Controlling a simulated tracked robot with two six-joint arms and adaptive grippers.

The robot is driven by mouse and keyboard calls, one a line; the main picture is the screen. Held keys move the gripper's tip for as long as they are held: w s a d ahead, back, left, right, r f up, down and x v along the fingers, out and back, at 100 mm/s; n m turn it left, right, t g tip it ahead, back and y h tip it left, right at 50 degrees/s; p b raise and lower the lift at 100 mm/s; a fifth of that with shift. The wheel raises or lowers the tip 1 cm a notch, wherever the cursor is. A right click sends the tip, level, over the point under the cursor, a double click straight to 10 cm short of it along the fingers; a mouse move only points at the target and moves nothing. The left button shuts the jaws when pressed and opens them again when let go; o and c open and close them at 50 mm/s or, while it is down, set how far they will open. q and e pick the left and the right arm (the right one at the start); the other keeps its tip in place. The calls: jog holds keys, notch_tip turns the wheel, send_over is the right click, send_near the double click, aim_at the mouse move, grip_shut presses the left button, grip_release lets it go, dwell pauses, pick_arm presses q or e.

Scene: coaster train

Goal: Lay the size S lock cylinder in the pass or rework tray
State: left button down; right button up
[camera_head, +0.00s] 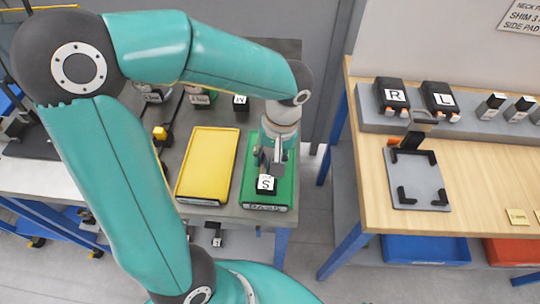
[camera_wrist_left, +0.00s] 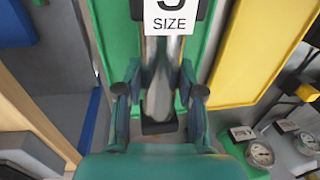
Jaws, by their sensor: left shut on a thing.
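The size S lock cylinder (camera_head: 266,184) shows its white S label at the front of the green tray in the head view. In the left wrist view the cylinder (camera_wrist_left: 163,75) is a shiny metal barrel with a dark end and a white SIZE label. My left gripper (camera_head: 271,162) is shut on it, with a finger on each side in the wrist view (camera_wrist_left: 159,98). The cylinder is over the green pass tray (camera_head: 285,178); I cannot tell whether it touches the tray floor. The yellow tray (camera_head: 208,165), its label unreadable, lies empty to the left. My right gripper is not in view.
A block labelled M (camera_head: 240,102) stands behind the trays. Dial gauges (camera_wrist_left: 261,153) show in the wrist view. A separate wooden table (camera_head: 470,190) at right holds a grey fixture plate (camera_head: 418,180) and R and L blocks. A floor gap separates the tables.

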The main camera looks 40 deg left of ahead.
pick_arm(q)
jog(key=shift+f+b, duration=0.75)
jog(key=shift+f, duration=0.25)
jog(key=c, duration=0.7)
grip_release()
jog(key=shift+c, duration=0.2)
jog(key=shift+o, duration=0.5)
jog(key=shift+f, duration=0.1)
notch_tip(320, 180, up, 12)
jog(key=w+d, duration=0.1)
jog(key=shift+d, duration=0.2)
jog(key=shift+f, duration=0.1)
